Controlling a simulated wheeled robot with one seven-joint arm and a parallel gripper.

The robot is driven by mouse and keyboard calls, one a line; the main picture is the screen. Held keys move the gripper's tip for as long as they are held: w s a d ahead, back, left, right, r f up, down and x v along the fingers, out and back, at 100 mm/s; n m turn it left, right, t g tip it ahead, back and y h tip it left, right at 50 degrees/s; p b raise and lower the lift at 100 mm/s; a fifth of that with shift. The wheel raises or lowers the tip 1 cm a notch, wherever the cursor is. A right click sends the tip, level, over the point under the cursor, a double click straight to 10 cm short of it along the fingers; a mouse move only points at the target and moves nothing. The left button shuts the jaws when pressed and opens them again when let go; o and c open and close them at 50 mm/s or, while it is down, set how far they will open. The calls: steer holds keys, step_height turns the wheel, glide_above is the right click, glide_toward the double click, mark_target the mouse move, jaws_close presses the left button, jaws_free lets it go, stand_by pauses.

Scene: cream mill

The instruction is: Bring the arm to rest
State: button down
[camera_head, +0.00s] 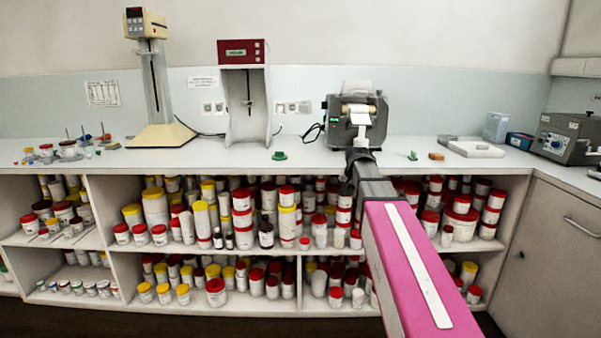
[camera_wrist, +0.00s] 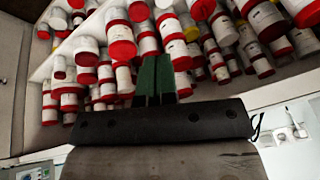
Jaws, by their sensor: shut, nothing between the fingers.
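My gripper (camera_wrist: 155,78) shows in the wrist view with its two dark green fingers side by side, shut and empty. Behind the fingers are the jars on the shelves, seen upside down. In the head view my arm reaches forward from the lower right toward the counter front, just below the grey label printer. The fingers cannot be made out there.
A white counter (camera_head: 225,157) carries a mixer stand (camera_head: 155,90), a red-topped mill (camera_head: 243,95), a label printer (camera_head: 357,118) and a grey device (camera_head: 568,137). Open shelves below hold many red- and yellow-lidded jars (camera_head: 155,207). A cabinet door (camera_head: 550,255) closes the right side.

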steer(key=s+f+n+g, duration=0.4)
steer(key=s+f, duration=2.2)
steer(key=f, duration=0.1)
steer(key=shift+s+f+g, duration=0.15)
steer(key=shift+s+g, duration=0.15)
